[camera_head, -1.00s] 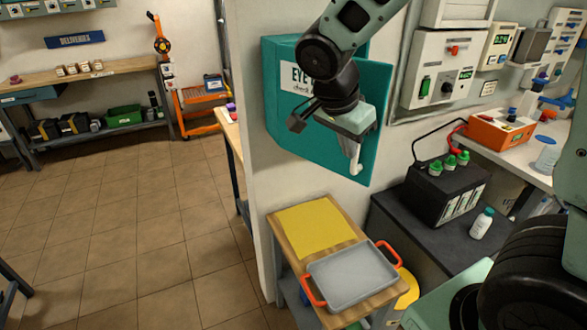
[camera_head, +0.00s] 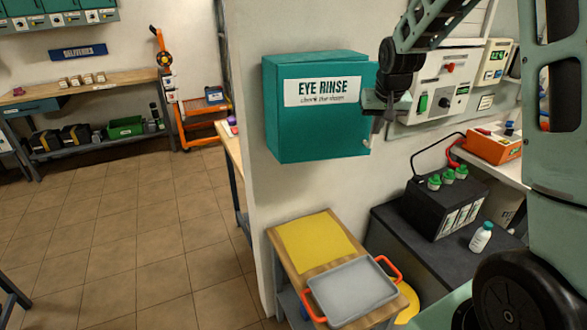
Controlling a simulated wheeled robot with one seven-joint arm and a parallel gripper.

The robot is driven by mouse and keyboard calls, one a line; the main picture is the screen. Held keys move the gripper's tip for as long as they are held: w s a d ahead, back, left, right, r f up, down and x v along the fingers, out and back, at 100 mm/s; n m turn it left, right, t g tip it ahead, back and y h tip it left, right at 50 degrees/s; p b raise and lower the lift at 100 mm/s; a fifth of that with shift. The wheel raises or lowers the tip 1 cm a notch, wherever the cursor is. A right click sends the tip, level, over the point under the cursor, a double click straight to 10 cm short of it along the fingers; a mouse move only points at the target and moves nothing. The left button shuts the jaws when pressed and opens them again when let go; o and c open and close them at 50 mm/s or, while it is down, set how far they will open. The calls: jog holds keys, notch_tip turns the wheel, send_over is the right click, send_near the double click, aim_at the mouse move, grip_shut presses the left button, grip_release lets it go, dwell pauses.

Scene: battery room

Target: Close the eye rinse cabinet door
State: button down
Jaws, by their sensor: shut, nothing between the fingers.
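The teal eye rinse cabinet (camera_head: 290,62) hangs on the white wall in the middle of the head view. Its door (camera_head: 318,130), with a white "EYE RINSE" label (camera_head: 324,92), faces me and looks flush with the box; a small gap at the right edge cannot be ruled out. A small pale handle (camera_head: 367,143) shows near the door's lower right edge. My gripper (camera_head: 376,126) is shut and empty at the door's right edge, covering part of that edge. Whether it touches the door cannot be told.
Below the cabinet, a wooden stand (camera_head: 278,240) carries a yellow sheet (camera_head: 314,241) and a grey tray with orange handles (camera_head: 352,290). A black battery (camera_head: 445,205) and a white bottle (camera_head: 481,237) stand on a dark bench at right. Control panels line the wall behind my arm.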

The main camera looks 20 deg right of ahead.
aim_at(369, 118)
jog(key=w+n, duration=0.1)
jog(key=w+d+n, duration=0.1)
jog(key=w, duration=0.1)
jog(key=w+d+y, duration=0.1)
jog(key=w, duration=0.1)
jog(key=shift+w+d+n+p, duration=0.15)
jog(key=shift+w+n+p, duration=0.1)
jog(key=shift+n+p, duration=0.15)
jog(key=shift+w, duration=0.15)
jog(key=shift+w+r, duration=0.1)
jog(key=shift+r, duration=0.05)
